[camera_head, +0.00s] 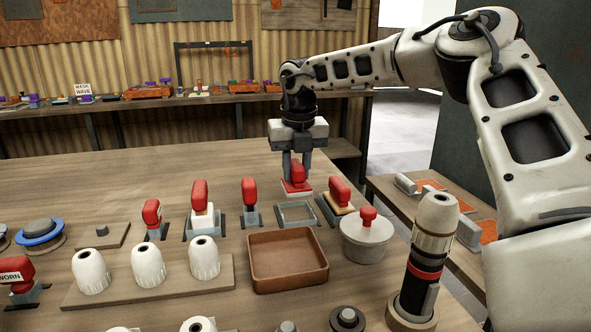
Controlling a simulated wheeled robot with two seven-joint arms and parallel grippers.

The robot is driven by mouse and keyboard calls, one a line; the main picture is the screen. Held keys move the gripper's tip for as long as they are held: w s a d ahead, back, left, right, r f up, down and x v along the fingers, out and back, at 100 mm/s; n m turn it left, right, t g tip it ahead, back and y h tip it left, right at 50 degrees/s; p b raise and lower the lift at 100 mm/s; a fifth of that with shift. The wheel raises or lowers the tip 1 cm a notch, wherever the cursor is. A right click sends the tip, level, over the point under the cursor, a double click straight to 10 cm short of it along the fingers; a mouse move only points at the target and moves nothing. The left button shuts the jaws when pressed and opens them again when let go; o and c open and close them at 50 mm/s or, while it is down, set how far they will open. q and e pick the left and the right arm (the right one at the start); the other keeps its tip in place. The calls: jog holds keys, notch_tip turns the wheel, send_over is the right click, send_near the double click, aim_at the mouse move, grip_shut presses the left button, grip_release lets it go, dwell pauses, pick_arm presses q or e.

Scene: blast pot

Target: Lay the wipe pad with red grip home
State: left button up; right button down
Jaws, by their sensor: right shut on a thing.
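My right gripper (297,166) is shut on the red grip of a wipe pad (296,187). The pad has a flat base with a red upper layer and a pale underside, and it hangs roughly level above the table. Just below and slightly in front of it is an empty grey square frame (297,224), its inside bare. The pad looks apart from the frame; the exact height of the gap is hard to tell. My left gripper is not in view.
Red-handled tools in grey holders stand left of the frame (250,197) and right of it (340,191). A brown tray (288,284) and a lidded pot (366,240) are in front. White nozzles (148,264) stand on a board. The table behind is clear.

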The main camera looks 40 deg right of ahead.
aim_at(296, 188)
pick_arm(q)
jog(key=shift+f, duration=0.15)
pick_arm(e)
jog(key=shift+r, duration=0.1)
jog(key=shift+f+b, duration=0.3)
jog(key=shift+b, duration=0.05)
notch_tip(296, 188, down, 2)
jog(key=shift+f+b, duration=0.2)
jog(key=shift+b, duration=0.75)
jog(key=shift+f+b, duration=0.45)
jog(key=shift+f, duration=0.15)
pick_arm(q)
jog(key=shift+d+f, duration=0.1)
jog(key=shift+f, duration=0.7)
pick_arm(e)
jog(key=shift+f, duration=0.1)
pick_arm(q)
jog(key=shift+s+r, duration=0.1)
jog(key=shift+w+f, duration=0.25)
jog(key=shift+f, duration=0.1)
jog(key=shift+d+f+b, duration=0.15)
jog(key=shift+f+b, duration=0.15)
jog(key=shift+b, duration=0.15)
pick_arm(e)
jog(key=shift+f, duration=0.3)
